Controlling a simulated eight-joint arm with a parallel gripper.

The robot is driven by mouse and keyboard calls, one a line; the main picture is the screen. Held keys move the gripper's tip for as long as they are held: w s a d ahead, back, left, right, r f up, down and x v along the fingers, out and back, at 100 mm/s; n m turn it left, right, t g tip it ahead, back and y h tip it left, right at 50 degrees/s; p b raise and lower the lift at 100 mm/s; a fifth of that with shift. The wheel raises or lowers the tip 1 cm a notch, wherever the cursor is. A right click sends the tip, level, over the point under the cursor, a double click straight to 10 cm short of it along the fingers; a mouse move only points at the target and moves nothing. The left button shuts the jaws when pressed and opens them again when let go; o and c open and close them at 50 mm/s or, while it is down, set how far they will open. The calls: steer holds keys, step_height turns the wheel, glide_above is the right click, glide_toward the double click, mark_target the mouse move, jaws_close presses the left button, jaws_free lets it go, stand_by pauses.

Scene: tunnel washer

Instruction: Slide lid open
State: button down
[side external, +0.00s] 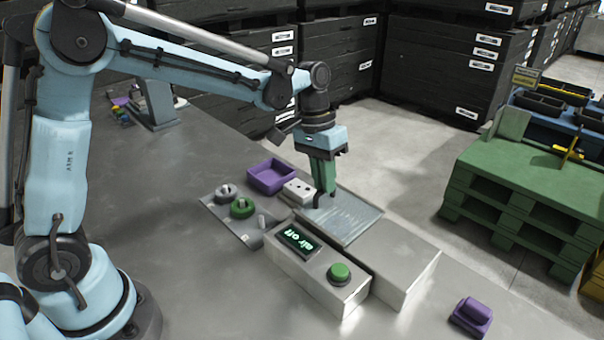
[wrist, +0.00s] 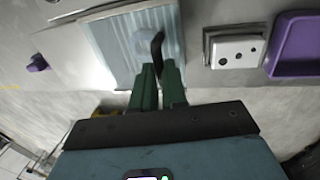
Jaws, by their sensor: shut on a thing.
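The lid (side external: 355,220) is a clear, slightly bluish panel with a pale metal edge, lying flat on the steel washer housing (side external: 410,265). It also shows in the wrist view (wrist: 105,45), at upper left. A dark upright handle (wrist: 157,45) stands near the lid's right edge there. My gripper (side external: 322,203) points down at the lid's left end in the side view. Its green fingers (wrist: 158,72) are shut on the handle. The fingers partly hide the grip, and what lies under the lid is blurred.
A steel control box (side external: 312,268) with a lit "air off" display and green button (side external: 339,273) stands in front. A white block with holes (side external: 298,191), a purple tray (side external: 270,178) and a plate of knobs (side external: 238,212) are close left. A purple piece (side external: 470,316) lies right.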

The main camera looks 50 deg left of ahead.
steer(key=d, duration=1.3)
steer(key=shift+d, duration=0.1)
steer(key=c, duration=1.2)
jaws_free()
steer(key=shift+o, duration=0.2)
steer(key=shift+r, duration=0.1)
step_height(320, 180, up, 12)
steer(key=a, duration=0.2)
steer(key=shift+a, duration=0.3)
